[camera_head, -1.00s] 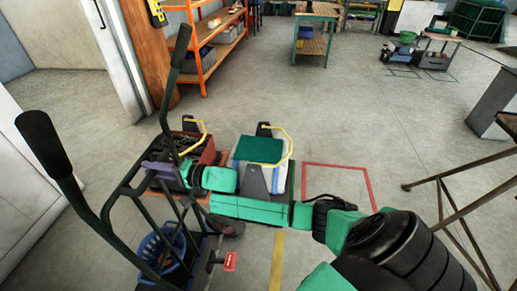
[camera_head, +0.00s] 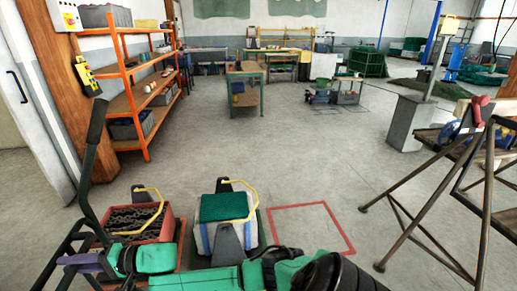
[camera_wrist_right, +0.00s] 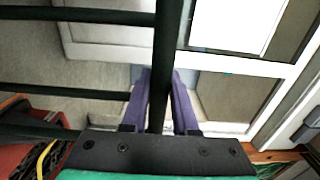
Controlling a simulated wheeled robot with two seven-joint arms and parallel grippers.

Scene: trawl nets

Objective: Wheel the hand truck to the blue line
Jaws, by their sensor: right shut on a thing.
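The hand truck (camera_head: 88,186) is at the lower left of the head view. One tall black handle and part of its dark frame show; its base and wheels are out of view. My right gripper (camera_head: 85,262), with purple fingers, is at its frame. In the right wrist view the purple fingers (camera_wrist_right: 160,100) are closed around a dark bar of the hand truck (camera_wrist_right: 168,40). My left gripper is not in view. I see no blue line on the floor.
A red crate of chain (camera_head: 135,222) and a pale box with green net (camera_head: 225,215) stand beside my right arm. A red floor outline (camera_head: 335,222) is to their right. Orange shelves (camera_head: 145,98) line the left; a brown metal stand (camera_head: 440,190) is right. The middle floor is clear.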

